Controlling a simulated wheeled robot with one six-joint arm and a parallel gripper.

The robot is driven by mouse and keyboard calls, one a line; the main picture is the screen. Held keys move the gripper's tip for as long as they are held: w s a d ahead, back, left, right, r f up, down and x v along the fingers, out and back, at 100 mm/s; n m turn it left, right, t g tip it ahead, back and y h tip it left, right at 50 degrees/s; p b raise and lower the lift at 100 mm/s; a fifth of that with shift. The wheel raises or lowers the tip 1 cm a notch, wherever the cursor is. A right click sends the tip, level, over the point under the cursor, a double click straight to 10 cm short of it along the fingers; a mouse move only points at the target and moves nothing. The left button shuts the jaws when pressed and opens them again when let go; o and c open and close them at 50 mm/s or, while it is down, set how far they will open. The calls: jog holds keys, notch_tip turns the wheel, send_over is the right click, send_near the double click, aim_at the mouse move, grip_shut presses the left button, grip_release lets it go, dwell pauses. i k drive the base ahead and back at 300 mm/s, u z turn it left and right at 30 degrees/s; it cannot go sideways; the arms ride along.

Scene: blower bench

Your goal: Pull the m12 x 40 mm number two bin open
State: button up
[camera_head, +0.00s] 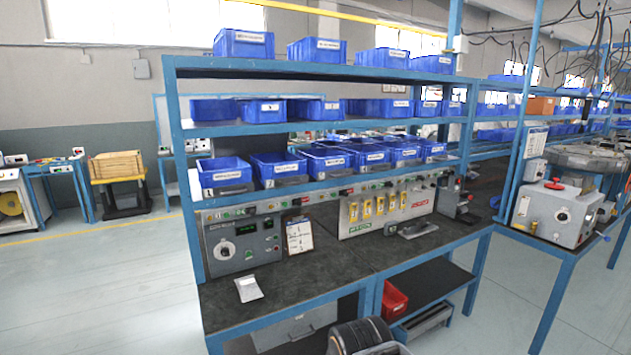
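Several blue bins with white labels stand in a row on the lowest shelf of the blue-framed bench. The leftmost bin (224,178) has a mark at its lower front that looks like a 1. The second bin (278,171) has a small mark that may be a 2. The third bin (326,164) stands to its right. The label print is too small to read, so I cannot confirm which one is m12 x 40 mm. My gripper does not show in this view.
The dark bench top (330,262) below holds a grey control unit (243,243), a clipboard (299,234) and a gauge panel (386,211). More blue bins fill the upper shelves. A red bin (394,301) sits underneath. Open floor (95,290) lies to the left.

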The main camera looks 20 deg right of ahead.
aim_at(272, 170)
jog(key=z, duration=0.25)
jog(key=i, duration=0.9)
jog(key=u, duration=0.05)
